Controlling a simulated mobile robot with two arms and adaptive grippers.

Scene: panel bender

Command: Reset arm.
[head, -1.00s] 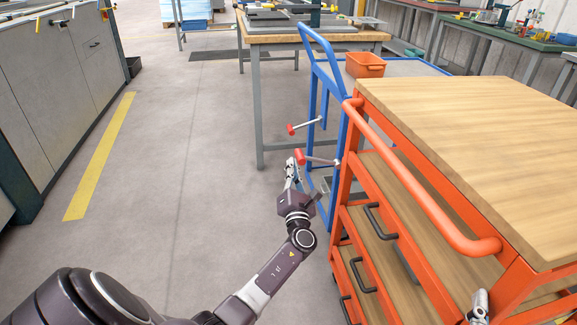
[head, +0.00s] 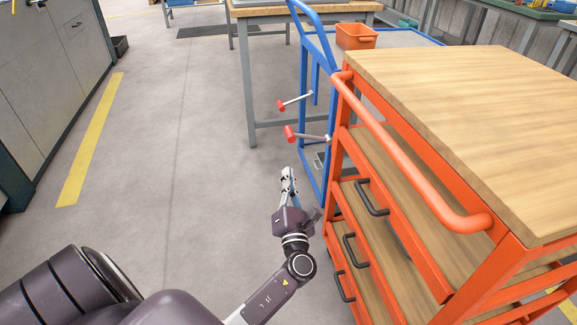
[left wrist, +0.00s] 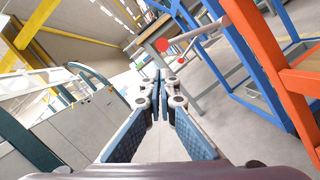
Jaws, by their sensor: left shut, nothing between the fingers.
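My left arm reaches forward from the bottom of the head view. Its gripper (head: 288,174) is over the bare floor, left of the orange cart. The fingers are shut and empty, and they also show in the left wrist view (left wrist: 163,78). The fingertips are apart from the red-ended lever (head: 291,134) on the cart side. My right gripper is not in the head view.
The orange cart (head: 420,190) with a wooden top (head: 470,110) and black handles stands close on the right. A blue trolley (head: 304,110) with an orange bin (head: 356,36) is behind it. A workbench (head: 250,90) stands further back. The floor (head: 150,160) to the left is clear.

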